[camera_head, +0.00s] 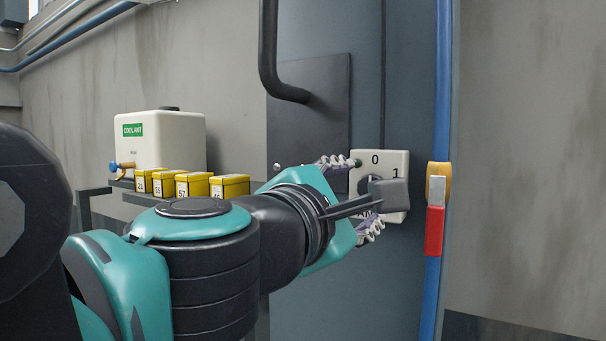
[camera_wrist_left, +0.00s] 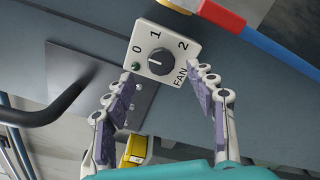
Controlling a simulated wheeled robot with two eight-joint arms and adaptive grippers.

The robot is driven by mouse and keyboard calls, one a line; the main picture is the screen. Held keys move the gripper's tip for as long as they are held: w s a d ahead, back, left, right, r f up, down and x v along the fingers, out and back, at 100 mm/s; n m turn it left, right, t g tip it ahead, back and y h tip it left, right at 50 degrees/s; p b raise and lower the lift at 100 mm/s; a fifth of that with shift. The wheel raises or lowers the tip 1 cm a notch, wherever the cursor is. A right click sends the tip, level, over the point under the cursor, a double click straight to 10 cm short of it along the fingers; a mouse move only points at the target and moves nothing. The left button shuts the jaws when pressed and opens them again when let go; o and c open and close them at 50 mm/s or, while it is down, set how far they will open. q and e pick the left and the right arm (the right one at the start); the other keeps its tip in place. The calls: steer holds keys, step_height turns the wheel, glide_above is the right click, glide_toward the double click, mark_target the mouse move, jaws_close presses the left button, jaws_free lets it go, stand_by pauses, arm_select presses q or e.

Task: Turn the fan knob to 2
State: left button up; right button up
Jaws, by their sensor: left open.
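The fan switch is a white square plate (camera_head: 402,165) on the blue-grey cabinet. In the left wrist view, the plate (camera_wrist_left: 182,71) shows 0, 1, 2, the word FAN and a green dot by the 0. Its round dark knob (camera_wrist_left: 160,61) sits in the middle; its small pale mark seems to face the 0 side, but this is hard to read. My left gripper (camera_head: 355,195) is open in front of the plate. In the wrist view the gripper's fingertips (camera_wrist_left: 165,80) are spread on either side of the plate's near part, apart from the knob. In the head view my wrist hides most of the knob.
A dark bent handle (camera_head: 290,91) stands out from the cabinet left of the switch. A blue pipe (camera_head: 442,90) with a red-and-yellow fitting (camera_head: 435,230) runs close on the right. A coolant tank (camera_head: 160,145) and several yellow boxes (camera_head: 195,184) stand left.

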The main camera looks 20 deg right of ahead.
arm_select(q)
steer(key=x, duration=0.5)
steer(key=shift+s+p, duration=0.1)
steer(key=shift+p, duration=0.25)
steer(key=shift+f, duration=0.1)
steer(key=c, duration=1.2)
steer(key=shift+o, duration=0.2)
